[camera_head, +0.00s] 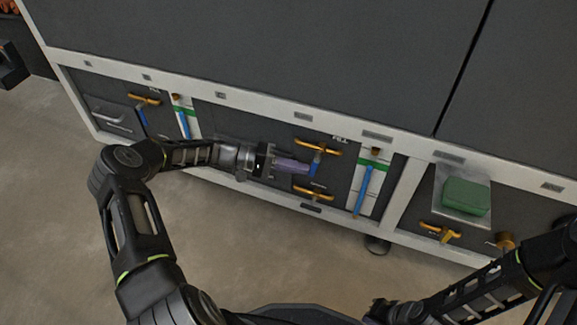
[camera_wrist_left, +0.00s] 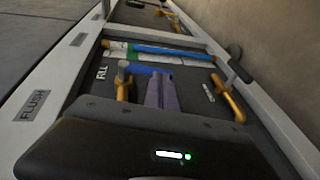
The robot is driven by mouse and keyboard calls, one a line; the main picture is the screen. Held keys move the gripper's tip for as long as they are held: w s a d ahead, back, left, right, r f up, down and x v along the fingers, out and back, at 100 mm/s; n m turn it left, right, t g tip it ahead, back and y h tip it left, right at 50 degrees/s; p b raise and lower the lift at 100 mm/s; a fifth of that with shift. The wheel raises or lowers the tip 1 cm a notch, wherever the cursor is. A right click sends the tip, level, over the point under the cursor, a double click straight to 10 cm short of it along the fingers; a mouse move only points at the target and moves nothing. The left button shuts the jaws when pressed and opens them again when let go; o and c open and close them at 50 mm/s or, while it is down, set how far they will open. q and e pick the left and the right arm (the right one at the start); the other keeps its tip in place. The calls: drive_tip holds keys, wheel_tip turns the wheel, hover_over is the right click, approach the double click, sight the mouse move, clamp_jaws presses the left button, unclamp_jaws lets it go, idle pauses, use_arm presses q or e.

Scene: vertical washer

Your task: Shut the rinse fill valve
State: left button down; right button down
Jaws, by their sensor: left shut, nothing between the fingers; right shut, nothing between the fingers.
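An orange valve handle (camera_head: 318,148) with a short blue lever (camera_head: 315,165) sits on a dark panel beside a "FILL" label. In the left wrist view the same orange handle (camera_wrist_left: 121,85) and blue lever (camera_wrist_left: 148,68) show. I read no "rinse" label. My left gripper (camera_head: 307,167) has its purple fingers shut and empty, with tips at the blue lever. In the left wrist view its fingertips (camera_wrist_left: 161,78) lie just in front of the lever; I cannot tell if they touch. My right gripper is not in view; only part of that arm shows.
A second orange handle (camera_head: 313,193) sits below. A sight tube with blue fill (camera_head: 363,190) stands to the right. A further orange handle (camera_head: 145,99) is at left. A green block (camera_head: 465,196) lies on a tray at right. The floor (camera_head: 250,245) in front is clear.

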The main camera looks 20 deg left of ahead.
use_arm(q)
drive_tip(key=shift+d+f, duration=0.35)
drive_tip(key=shift+d, duration=0.1)
use_arm(e)
drive_tip(key=shift+f, duration=0.4)
drive_tip(key=shift+w+a, duration=0.1)
use_arm(q)
drive_tip(key=shift+b, duration=0.3)
use_arm(e)
drive_tip(key=shift+f, duration=0.1)
